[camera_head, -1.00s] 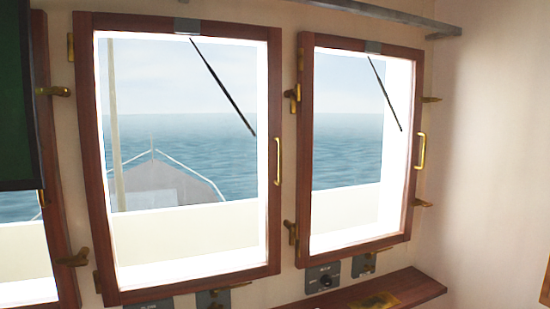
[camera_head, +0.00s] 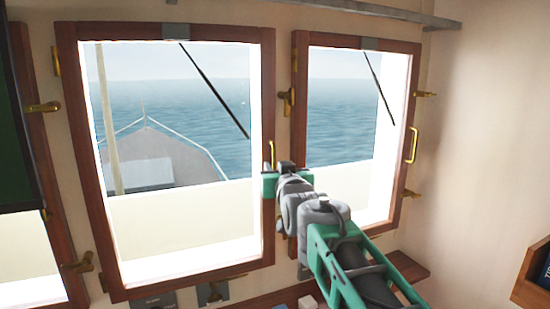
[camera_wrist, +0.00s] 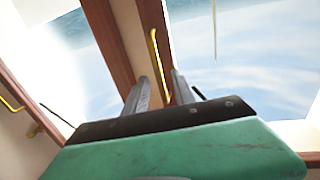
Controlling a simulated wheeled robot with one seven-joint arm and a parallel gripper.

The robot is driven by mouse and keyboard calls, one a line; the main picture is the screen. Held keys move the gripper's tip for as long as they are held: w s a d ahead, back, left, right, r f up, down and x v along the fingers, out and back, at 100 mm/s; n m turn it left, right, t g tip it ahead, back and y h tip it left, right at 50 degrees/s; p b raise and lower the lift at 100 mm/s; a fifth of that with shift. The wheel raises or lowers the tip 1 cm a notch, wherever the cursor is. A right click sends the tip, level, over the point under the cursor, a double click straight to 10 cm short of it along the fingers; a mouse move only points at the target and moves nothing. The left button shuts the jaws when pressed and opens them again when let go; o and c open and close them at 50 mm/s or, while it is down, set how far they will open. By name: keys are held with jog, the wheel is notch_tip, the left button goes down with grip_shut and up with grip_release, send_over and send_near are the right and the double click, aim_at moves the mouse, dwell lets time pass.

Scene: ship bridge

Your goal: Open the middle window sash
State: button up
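The middle window sash (camera_head: 165,285) is a dark red-brown wooden frame around a bright pane, and it looks shut. Its vertical brass handle (camera_head: 272,153) is on the right stile; it also shows in the wrist view (camera_wrist: 158,65). My gripper (camera_head: 271,182) is at that stile, around the handle's lower part. In the wrist view my open gripper (camera_wrist: 160,78) has one grey finger on each side of the handle's line, with a gap between them. I cannot tell whether either finger touches the handle. A brass latch (camera_head: 286,102) sits right of the sash, above the handle.
The right window sash (camera_head: 400,165) is close beside it, behind my arm. More brass latches (camera_head: 78,264) stick out at the lower left. A wooden ledge (camera_head: 415,273) runs below the right window. A dark green panel (camera_head: 15,120) hangs at the far left.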

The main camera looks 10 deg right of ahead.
jog(key=shift+w, duration=1.1)
jog(key=shift+s, duration=0.1)
grip_shut()
dwell(0.5)
